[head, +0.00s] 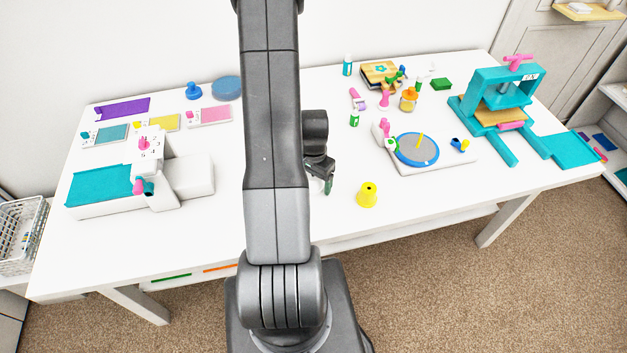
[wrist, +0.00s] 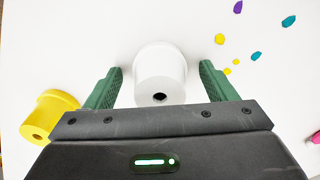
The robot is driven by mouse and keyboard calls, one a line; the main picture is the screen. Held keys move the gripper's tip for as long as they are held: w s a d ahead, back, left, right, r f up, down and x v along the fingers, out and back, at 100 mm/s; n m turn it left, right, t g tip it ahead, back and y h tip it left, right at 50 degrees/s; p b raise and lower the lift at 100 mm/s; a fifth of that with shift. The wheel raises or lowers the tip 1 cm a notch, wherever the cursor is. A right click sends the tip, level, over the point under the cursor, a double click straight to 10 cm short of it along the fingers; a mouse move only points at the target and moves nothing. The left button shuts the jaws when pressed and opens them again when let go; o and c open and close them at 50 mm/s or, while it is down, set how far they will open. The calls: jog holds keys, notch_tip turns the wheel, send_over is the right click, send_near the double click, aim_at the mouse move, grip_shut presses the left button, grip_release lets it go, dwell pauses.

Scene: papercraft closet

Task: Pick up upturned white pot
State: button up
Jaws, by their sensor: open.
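The upturned white pot (wrist: 160,75) stands on the white table in the wrist view, with a dark hole in its raised base. My gripper (wrist: 160,88) is open, with one green finger on each side of the pot. A narrow gap shows between each finger and the pot; I cannot tell whether either touches lower down. In the head view my gripper (head: 329,186) is partly behind my arm, and the white pot is hidden there.
An upturned yellow pot (head: 367,194) stands to the right of my gripper in the head view; it shows at the left in the wrist view (wrist: 50,115). A white device with a blue disc (head: 418,150) is farther right. Several small coloured bits (wrist: 239,58) lie nearby.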

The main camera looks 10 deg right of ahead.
jog(key=shift+c, duration=0.2)
jog(key=c, duration=1)
jog(key=shift+r, duration=0.1)
jog(key=shift+c, duration=0.2)
